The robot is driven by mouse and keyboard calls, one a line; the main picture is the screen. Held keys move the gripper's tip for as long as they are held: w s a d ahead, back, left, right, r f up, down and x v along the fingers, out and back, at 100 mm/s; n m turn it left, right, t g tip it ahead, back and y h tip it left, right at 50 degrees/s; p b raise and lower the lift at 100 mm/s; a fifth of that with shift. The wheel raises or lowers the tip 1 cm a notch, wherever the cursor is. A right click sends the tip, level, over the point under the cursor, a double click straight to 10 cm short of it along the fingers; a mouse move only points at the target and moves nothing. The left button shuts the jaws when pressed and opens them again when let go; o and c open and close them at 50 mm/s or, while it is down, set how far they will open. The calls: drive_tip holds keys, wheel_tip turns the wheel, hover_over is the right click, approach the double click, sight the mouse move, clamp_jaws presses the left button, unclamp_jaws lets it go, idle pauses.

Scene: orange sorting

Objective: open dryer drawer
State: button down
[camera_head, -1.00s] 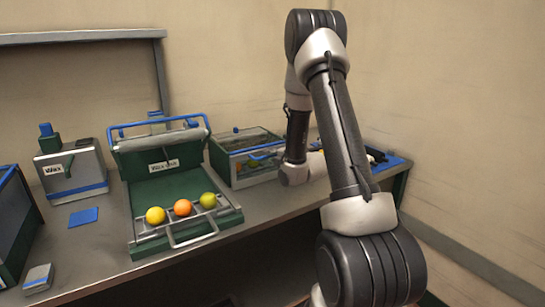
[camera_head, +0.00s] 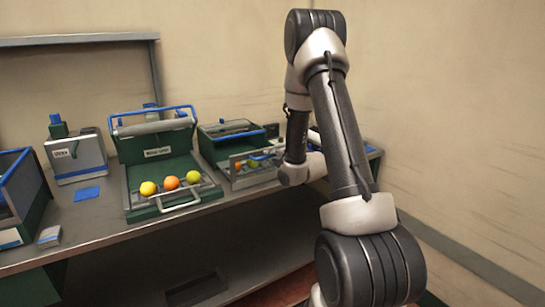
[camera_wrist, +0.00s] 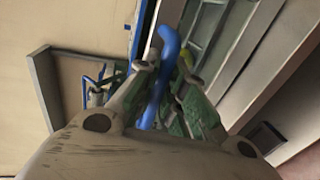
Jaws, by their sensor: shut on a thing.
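The dryer (camera_head: 212,150) is a green and grey box on the bench, right of the middle in the head view. Its drawer (camera_head: 252,180) stands out from the body toward the front, with small orange and green fruit visible in it. A blue bar handle (camera_head: 262,157) is at the drawer's front, partly hidden near my wrist. In the wrist view my gripper (camera_wrist: 168,70) is closed around the blue handle (camera_wrist: 169,42), which passes between the two fingers. In the head view, my fingers are hard to make out beside the wrist.
Left of the dryer, a green tray unit (camera_head: 160,207) holds three fruits, yellow, orange and yellow-green. A grey machine (camera_head: 78,160), a blue pad (camera_head: 87,194) and an open blue-edged bin (camera_head: 28,195) are further left. The floor in front of the bench looks clear.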

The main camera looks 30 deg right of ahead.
drive_tip(key=c, duration=1.5)
unclamp_jaws()
drive_tip(key=v, duration=0.7)
drive_tip(key=shift+s, duration=0.25)
